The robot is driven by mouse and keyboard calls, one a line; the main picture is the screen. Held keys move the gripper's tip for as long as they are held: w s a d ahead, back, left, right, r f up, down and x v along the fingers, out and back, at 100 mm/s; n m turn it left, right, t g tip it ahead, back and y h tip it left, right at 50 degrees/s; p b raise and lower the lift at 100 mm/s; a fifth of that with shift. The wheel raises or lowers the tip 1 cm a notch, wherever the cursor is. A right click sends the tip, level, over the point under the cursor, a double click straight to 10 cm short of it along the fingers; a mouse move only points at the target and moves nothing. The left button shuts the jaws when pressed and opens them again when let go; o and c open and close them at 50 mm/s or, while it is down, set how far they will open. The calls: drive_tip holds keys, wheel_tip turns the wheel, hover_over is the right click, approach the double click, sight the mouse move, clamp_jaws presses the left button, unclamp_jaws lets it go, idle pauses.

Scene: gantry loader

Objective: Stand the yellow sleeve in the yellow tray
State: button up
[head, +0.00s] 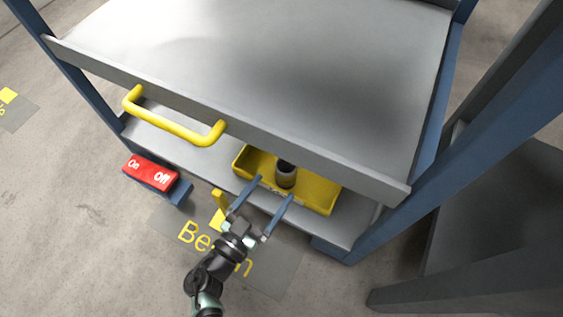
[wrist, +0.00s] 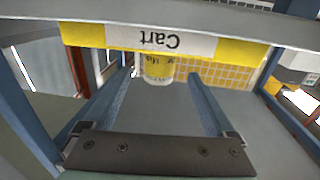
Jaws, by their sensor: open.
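The yellow tray (head: 328,199) sits on the cart's lower shelf, with a white "Cart" label on its front wall. The label reads upside down in the wrist view, where the tray (wrist: 232,51) spans the top. One sleeve (head: 286,176) stands upright in the tray behind the front wall, its dark open top facing up. It looks greyish in the head view; in the wrist view the sleeve (wrist: 157,70) shows yellow with dark print. My gripper (head: 275,188) is open and empty, fingers pointing over the tray's front edge. The sleeve lies ahead between the fingertips, with no contact visible.
The cart's upper shelf (head: 270,70) overhangs the tray, with a yellow handle (head: 172,124) on its front. A red On/Off switch box (head: 150,172) is left of the tray. A blue post (head: 490,142) stands at right. The lower shelf left of the tray is bare.

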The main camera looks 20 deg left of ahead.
drive_tip(key=s, duration=0.3)
drive_tip(key=s+p, duration=0.1)
drive_tip(key=s, duration=0.1)
drive_tip(key=shift+s+a, duration=0.1)
drive_tip(key=shift+a, duration=0.2)
